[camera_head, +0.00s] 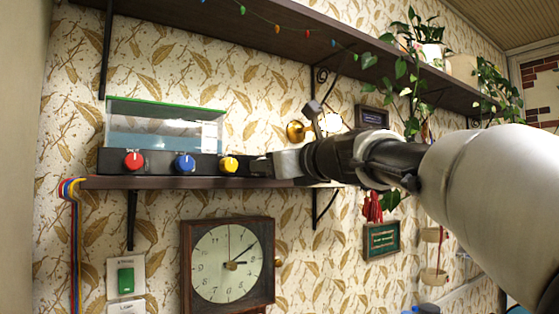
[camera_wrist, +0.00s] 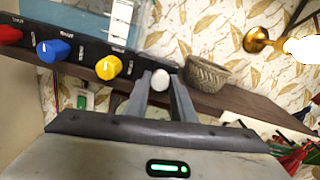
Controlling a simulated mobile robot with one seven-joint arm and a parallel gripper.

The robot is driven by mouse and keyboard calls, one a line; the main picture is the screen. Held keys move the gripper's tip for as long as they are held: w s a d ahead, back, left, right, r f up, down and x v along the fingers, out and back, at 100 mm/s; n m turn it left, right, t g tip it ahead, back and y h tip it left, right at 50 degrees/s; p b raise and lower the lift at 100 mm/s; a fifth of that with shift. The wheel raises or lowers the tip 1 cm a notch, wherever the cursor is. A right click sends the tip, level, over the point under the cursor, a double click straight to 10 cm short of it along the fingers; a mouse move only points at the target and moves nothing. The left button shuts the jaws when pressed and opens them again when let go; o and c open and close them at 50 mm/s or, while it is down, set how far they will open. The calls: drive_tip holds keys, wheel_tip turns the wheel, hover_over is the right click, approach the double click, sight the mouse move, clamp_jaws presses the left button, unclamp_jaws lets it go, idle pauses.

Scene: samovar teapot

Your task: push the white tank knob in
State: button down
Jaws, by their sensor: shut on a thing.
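The tank (camera_head: 165,125) is a clear box with bluish water and a green rim, above a black control panel (camera_head: 145,161) on the lower shelf. In the wrist view, the white tank knob (camera_wrist: 160,78) is at the panel's right end, right of the yellow knob (camera_wrist: 108,67). My gripper (camera_head: 262,167) reaches in from the right, its fingers on either side of the white knob and shut on it. In the head view the gripper hides the white knob. How far the knob sticks out cannot be told.
A blue knob (camera_head: 185,162) and a red knob (camera_head: 133,160) sit further left on the panel. In the wrist view, a woven bowl (camera_wrist: 207,77) stands on the shelf (camera_wrist: 235,102) just right of my fingers. A brass wall lamp (camera_head: 297,130) is above. A clock (camera_head: 228,262) hangs below.

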drive_tip(key=shift+r, duration=0.1)
drive_tip(key=c, duration=1.5)
unclamp_jaws()
drive_tip(key=shift+w+a, duration=0.1)
drive_tip(key=shift+w, duration=0.05)
drive_tip(key=b+v, duration=0.2)
drive_tip(key=v, duration=1.5)
drive_tip(key=shift+s, duration=0.25)
